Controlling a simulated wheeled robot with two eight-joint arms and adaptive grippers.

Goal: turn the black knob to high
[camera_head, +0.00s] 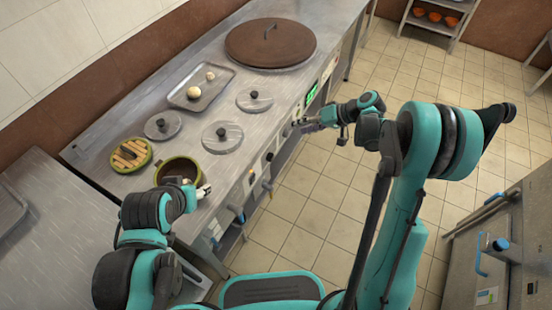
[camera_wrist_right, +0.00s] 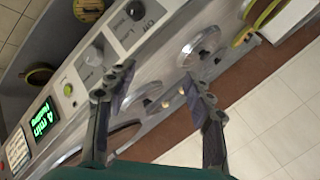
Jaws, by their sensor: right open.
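A black knob (camera_wrist_right: 135,10) sits on the counter's front control panel, at the top of the right wrist view beside an "Off" label. In the head view my right gripper (camera_head: 309,124) is at the counter's front edge, close to the panel. My left gripper (camera_head: 203,190) is beside the olive pot (camera_head: 180,166) at the near end of the counter; its jaws are too small to read.
The counter holds several grey lids (camera_head: 222,137), a tray (camera_head: 193,103) with pale round items, a big brown lid (camera_head: 270,43) and a slatted round board (camera_head: 131,155). A green display (camera_wrist_right: 42,120) is on the panel. Tiled floor (camera_head: 330,205) is open in front.

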